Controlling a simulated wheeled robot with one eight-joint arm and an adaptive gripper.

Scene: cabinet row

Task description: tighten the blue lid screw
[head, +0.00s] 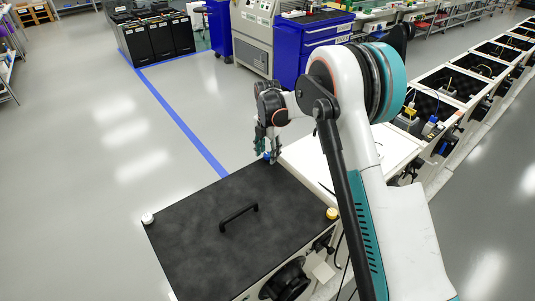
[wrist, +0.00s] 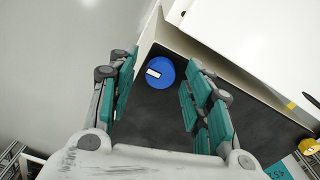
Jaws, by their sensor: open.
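The blue lid screw (wrist: 160,72) is a round blue knob with a white mark, at the corner of the black lid (head: 190,220). In the head view only a little of the blue screw (head: 267,156) shows beneath my gripper (head: 268,150). In the wrist view my gripper (wrist: 156,68) is open, with one teal finger on each side of the screw and visible space between the fingers and it. I cannot tell how far the fingertips are above the lid.
A white screw (head: 148,218) and a yellow screw (head: 332,213) sit at other lid corners. A black handle (head: 240,216) rises from the lid's middle. A white panel (wrist: 240,40) stands close beside the blue screw. Open floor lies left of the lid.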

